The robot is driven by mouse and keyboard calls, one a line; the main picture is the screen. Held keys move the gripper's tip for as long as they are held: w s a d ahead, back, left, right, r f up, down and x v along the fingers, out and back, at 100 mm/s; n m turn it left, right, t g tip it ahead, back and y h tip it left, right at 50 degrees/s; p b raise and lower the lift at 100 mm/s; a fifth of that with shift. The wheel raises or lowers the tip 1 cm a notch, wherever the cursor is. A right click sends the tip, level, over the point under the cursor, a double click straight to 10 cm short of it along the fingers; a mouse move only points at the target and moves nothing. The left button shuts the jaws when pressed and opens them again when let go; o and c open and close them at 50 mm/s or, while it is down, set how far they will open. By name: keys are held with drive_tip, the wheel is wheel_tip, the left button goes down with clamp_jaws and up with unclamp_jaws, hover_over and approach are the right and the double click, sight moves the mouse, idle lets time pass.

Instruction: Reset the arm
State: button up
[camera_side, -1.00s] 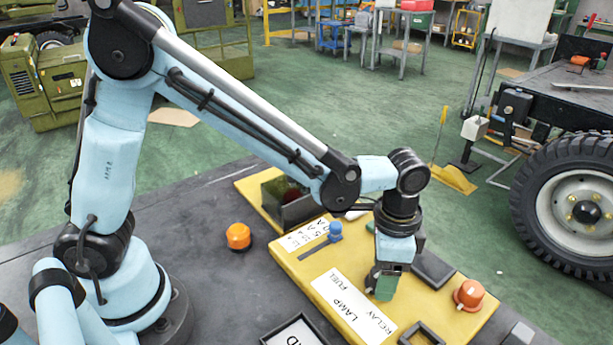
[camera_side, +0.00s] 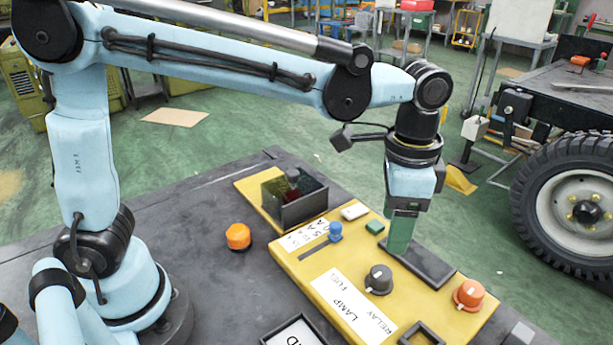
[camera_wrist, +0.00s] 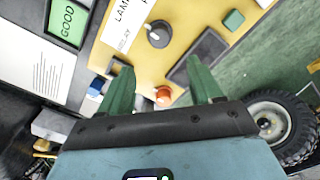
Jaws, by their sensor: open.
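My light blue arm (camera_side: 220,65) reaches across the dark table, with its wrist pointing down. My gripper (camera_side: 398,250) hangs above the yellow panel (camera_side: 318,265), behind and to the right of a black knob (camera_side: 378,279). Its two green fingers stand wide apart in the wrist view (camera_wrist: 158,80), with nothing held between them. The black knob also shows in the wrist view (camera_wrist: 158,34), clear of the fingers. In the side view, the fingers overlap in line with a dark rectangular plate (camera_side: 428,262).
The panel also bears an orange knob (camera_side: 468,294), a blue slider handle (camera_side: 335,232) and a green button (camera_side: 375,227). A dark open box (camera_side: 300,208) stands at its back. An orange button (camera_side: 238,237) sits left of the panel.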

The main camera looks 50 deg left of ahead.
drive_tip(key=shift+r, duration=0.4)
drive_tip(key=shift+a, duration=0.1)
drive_tip(key=s+a+f+n+t, duration=0.1)
drive_tip(key=s+a+n+t, duration=0.2)
drive_tip(key=a, duration=0.6)
drive_tip(key=s+a+f+n+t, duration=0.1)
drive_tip(key=s+a+n+t, duration=0.2)
drive_tip(key=a+n, duration=0.3)
drive_tip(key=a+t, duration=0.1)
drive_tip(key=a, duration=0.2)
drive_tip(key=shift+s, duration=0.25)
